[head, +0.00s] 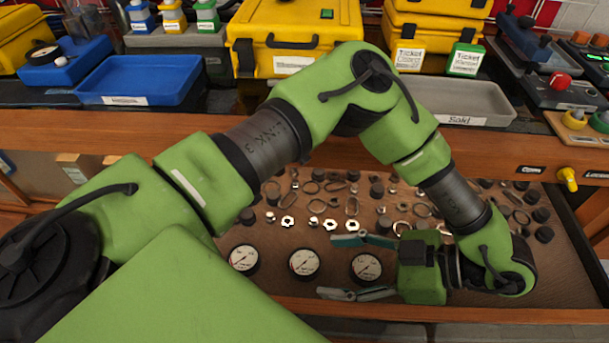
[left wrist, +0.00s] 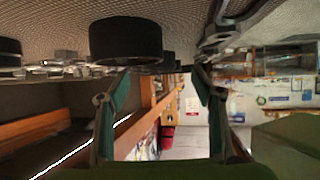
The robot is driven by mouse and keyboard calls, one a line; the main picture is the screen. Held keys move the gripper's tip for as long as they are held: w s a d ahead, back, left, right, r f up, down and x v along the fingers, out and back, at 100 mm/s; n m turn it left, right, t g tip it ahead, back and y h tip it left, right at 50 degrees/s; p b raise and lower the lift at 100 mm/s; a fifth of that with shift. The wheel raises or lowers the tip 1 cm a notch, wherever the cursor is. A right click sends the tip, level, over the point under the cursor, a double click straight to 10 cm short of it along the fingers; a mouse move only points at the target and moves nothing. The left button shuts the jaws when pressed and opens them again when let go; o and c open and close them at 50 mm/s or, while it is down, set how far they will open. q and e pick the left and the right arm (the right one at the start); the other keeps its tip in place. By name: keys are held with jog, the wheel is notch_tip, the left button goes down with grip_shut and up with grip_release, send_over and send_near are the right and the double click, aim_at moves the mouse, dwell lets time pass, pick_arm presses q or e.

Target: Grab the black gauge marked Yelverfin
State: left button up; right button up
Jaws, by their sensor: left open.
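Three round gauges with white dials and black rims lie in a row in the open drawer in the head view: a left gauge (head: 243,259), a middle gauge (head: 304,262) and a right gauge (head: 366,268). Their dial lettering is too small to read, so I cannot tell which is marked Yelverfin. My left gripper (head: 327,267) is open, its fingers above and below the right gauge in the picture. In the left wrist view the open left gripper (left wrist: 160,72) has a black round body (left wrist: 126,42) by its fingertips; contact is unclear. My right gripper is not in view.
The drawer floor (head: 440,275) holds several small nuts, rings and black caps behind the gauges. The wooden bench edge (head: 90,131) runs above the drawer. A blue tray (head: 140,75), a grey tray (head: 475,95) and yellow cases (head: 290,25) stand on the bench.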

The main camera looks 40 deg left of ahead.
aim_at(305, 261)
pick_arm(q)
jog(key=x, duration=0.4)
jog(key=shift+a+r, duration=0.35)
jog(key=shift+s+a+f, duration=0.15)
jog(key=shift+a+f, duration=0.1)
jog(key=shift+a, duration=0.2)
jog(key=c, duration=1.3)
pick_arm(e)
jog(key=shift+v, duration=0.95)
pick_arm(q)
jog(key=shift+c, duration=0.2)
